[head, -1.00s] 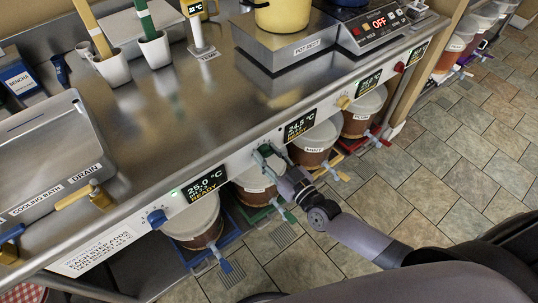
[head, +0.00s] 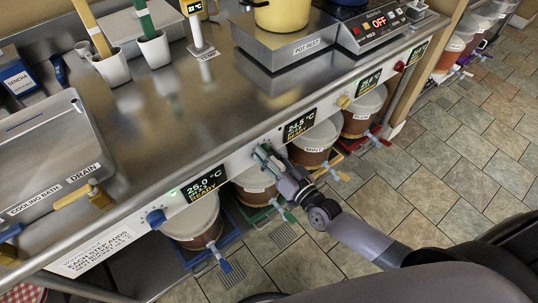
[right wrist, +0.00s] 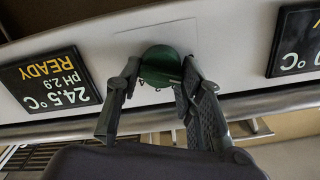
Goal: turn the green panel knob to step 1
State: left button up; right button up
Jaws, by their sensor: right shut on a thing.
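The green panel knob (right wrist: 162,62) is a dark green round knob on the pale front panel, seen close up in the right wrist view. My right gripper (right wrist: 160,78) has one finger on each side of it and is shut on it. In the head view, my right gripper (head: 266,156) is at the panel between two displays, and its fingers mostly hide the knob. I cannot read the knob's step; no pointer or step marks show clearly. My left gripper is not in view.
A display (head: 202,186) reading 25.0 °C READY and one (head: 299,125) reading 24.5 °C flank the knob. A blue knob (head: 156,217) and a yellow knob (head: 344,102) are on the same panel. Lidded buckets (head: 194,222) stand below the counter. Tiled floor (head: 440,170) is clear at right.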

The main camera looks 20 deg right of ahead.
jog(key=shift+m, duration=1.1)
jog(key=o, duration=1.1)
jog(key=shift+o, duration=0.2)
jog(key=v, duration=1.2)
